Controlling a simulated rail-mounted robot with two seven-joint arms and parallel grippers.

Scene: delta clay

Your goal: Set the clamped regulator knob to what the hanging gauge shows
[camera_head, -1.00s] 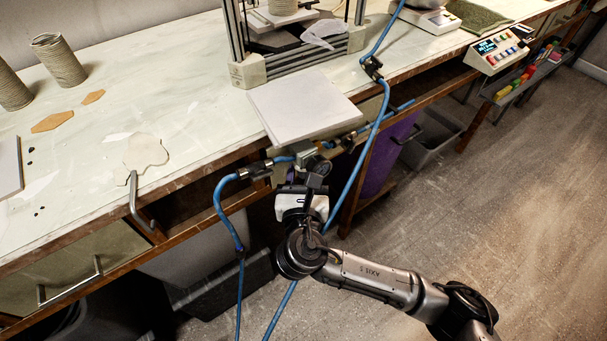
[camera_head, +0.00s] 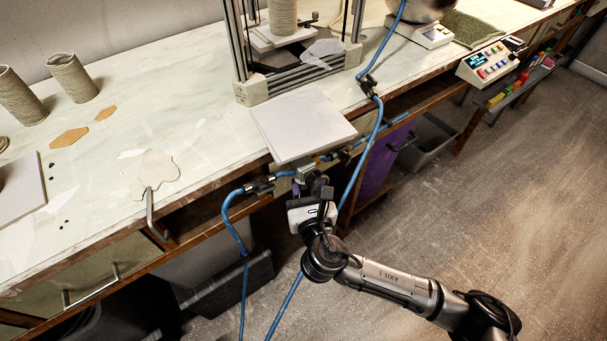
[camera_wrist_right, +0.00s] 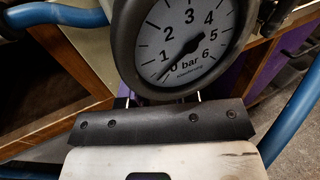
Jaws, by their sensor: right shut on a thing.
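The regulator (camera_head: 305,172) is a small grey body under the front edge of the bench, in line with the blue hose. My right gripper (camera_head: 319,190) reaches up to it from below and is shut on its knob, which the gripper and gauge hide. In the right wrist view a round white gauge (camera_wrist_right: 190,30) with a dark rim sits just beyond my right gripper's dark jaw pad. Its scale runs 0 to 6 bar, and its needle points to the lower left, near 0. I cannot make out a separate hanging gauge. My left gripper is not in view.
Blue hoses (camera_head: 230,205) run on both sides of the gripper and hang to the floor. A pale slab (camera_head: 303,125) overhangs the bench edge above the regulator. A metal hook (camera_head: 150,212) stands at the edge to the left. A purple bin (camera_head: 372,172) stands below right.

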